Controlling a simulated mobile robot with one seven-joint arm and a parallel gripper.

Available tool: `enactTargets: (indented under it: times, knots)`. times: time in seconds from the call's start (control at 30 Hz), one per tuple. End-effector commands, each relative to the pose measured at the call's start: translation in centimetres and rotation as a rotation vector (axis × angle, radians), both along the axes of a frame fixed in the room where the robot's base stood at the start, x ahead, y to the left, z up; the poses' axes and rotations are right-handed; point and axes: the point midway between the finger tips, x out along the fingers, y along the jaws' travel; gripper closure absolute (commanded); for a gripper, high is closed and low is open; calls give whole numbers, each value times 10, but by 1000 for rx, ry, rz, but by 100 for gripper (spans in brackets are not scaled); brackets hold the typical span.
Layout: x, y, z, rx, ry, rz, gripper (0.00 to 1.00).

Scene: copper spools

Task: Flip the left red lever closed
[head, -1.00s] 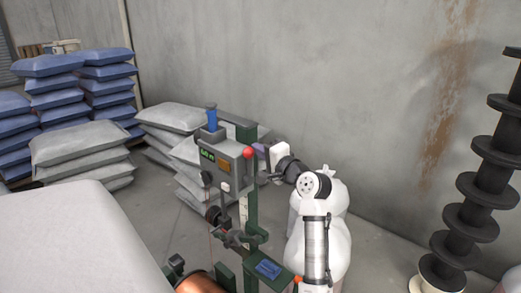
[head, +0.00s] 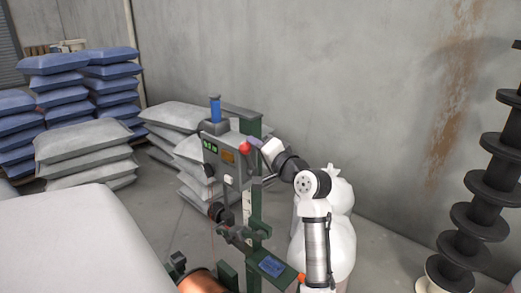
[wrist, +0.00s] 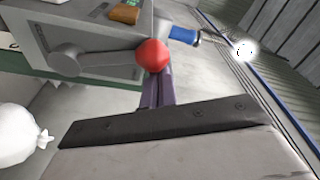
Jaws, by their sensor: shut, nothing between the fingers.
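The red lever shows as a round red knob (head: 245,148) at the right side of a grey machine box in the head view. In the wrist view the knob (wrist: 152,54) is large and near, on a grey lever arm (wrist: 105,52) running left to a round pivot on the box. No second red lever shows. My gripper (head: 255,142) is right beside the knob in the head view. In the wrist view its purple fingers (wrist: 156,92) are together and empty, with tips just behind or against the knob. Contact cannot be told.
The grey machine box (head: 215,155) stands on a green post, with a blue cylinder (head: 214,108) on top. A copper spool (head: 202,281) lies low in front. White sacks (head: 340,235) stand behind my arm. Stacked bags (head: 85,155) fill the left; a dark column of discs (head: 485,220) stands right.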

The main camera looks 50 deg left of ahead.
Motion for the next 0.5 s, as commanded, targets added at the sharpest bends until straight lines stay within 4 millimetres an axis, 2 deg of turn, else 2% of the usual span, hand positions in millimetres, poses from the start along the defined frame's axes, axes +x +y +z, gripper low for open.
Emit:
enactTargets:
  times: [0.03,0.5]
  knots:
    - [-5,0,-8,5,-48,1,100]
    - [-47,-5,-23,56,-492,1,100]
